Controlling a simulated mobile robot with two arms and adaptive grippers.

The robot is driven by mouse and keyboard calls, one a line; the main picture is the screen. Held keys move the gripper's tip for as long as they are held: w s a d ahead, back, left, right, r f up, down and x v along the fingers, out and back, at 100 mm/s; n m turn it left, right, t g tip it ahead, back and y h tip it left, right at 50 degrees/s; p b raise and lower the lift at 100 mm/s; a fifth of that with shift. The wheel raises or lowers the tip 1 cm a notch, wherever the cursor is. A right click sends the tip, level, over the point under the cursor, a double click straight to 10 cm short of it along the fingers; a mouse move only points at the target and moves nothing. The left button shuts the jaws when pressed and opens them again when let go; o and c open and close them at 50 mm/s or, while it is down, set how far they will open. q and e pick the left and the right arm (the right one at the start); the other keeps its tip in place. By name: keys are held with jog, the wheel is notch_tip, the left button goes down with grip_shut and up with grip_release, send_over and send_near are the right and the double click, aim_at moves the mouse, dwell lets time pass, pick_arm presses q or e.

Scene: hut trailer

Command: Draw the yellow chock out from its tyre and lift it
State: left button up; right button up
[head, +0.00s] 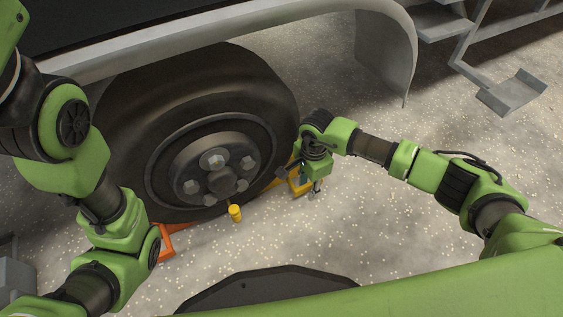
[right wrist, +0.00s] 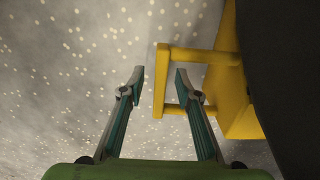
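The yellow chock (head: 298,187) sits on the floor against the right side of the tyre (head: 270,90), partly hidden by my right gripper. In the right wrist view the chock (right wrist: 232,85) is at the right, with a yellow loop handle (right wrist: 160,82) sticking out to the left. My right gripper (head: 316,187) is low beside the chock. Its fingers (right wrist: 160,82) are open, with the handle's outer bar between the tips in the picture; I cannot tell whether they touch it. My left gripper is not in view; only its arm shows at the left.
An orange chock (head: 167,243) lies at the tyre's left side. A grey fender (head: 385,45) arches above. Metal steps (head: 508,92) are at the upper right. The speckled floor (head: 390,240) is clear at the right.

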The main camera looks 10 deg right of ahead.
grip_shut()
jog(key=shift+r, duration=0.1)
jog(key=shift+w+d+r+p, duration=0.15)
jog(key=shift+w+d+r, duration=0.15)
jog(key=shift+d, duration=0.3)
jog(key=shift+w+d+r+p, duration=0.15)
jog(key=shift+d+r, duration=0.1)
jog(key=shift+d, duration=0.35)
